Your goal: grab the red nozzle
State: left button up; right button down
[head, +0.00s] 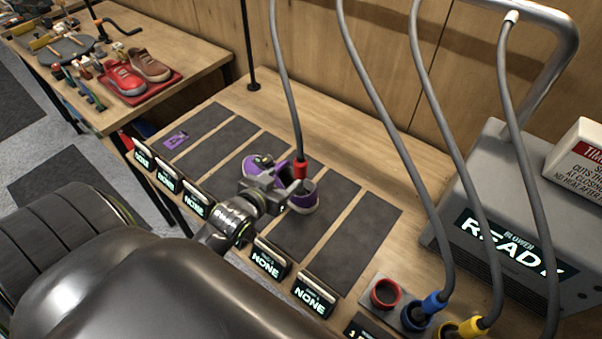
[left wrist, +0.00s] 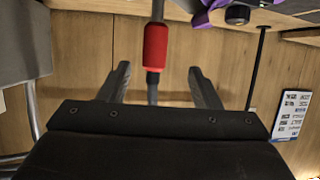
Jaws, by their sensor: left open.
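The red nozzle (head: 300,169) hangs at the end of a grey hose, over the purple sneakers (head: 304,200) on the bench. My left gripper (head: 288,186) is open beside it. In the left wrist view the red nozzle (left wrist: 155,46) lies just beyond the fingertips of my left gripper (left wrist: 158,68), and its grey hose runs down between the two spread fingers. Neither finger visibly grips it. The gripper hides part of the sneakers in the head view. My right gripper is not in view.
An empty red-ringed holder (head: 385,293) stands beside the blue nozzle (head: 433,304) and yellow nozzle (head: 473,327). A grey blower box (head: 495,215) is at the right. Dark mats and small signs line the bench. Red and brown shoes sit on another table.

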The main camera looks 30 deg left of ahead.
aim_at(296, 169)
pick_arm(q)
jog(key=p+x, duration=0.1)
jog(key=x, duration=0.3)
jog(key=shift+w+d+r, duration=0.1)
jog(key=shift+d, duration=0.05)
jog(key=shift+x, duration=0.75)
jog(key=shift+w+p, duration=0.35)
jog(key=shift+p, duration=0.1)
jog(key=x, duration=0.2)
jog(key=p+x, duration=0.1)
jog(key=x, duration=0.1)
jog(key=shift+d+p, duration=0.25)
jog(key=shift+p, duration=0.05)
jog(key=shift+w+f, duration=0.25)
jog(key=shift+c, duration=0.2)
jog(key=c, duration=1)
jog(key=shift+r, duration=0.1)
grip_shut()
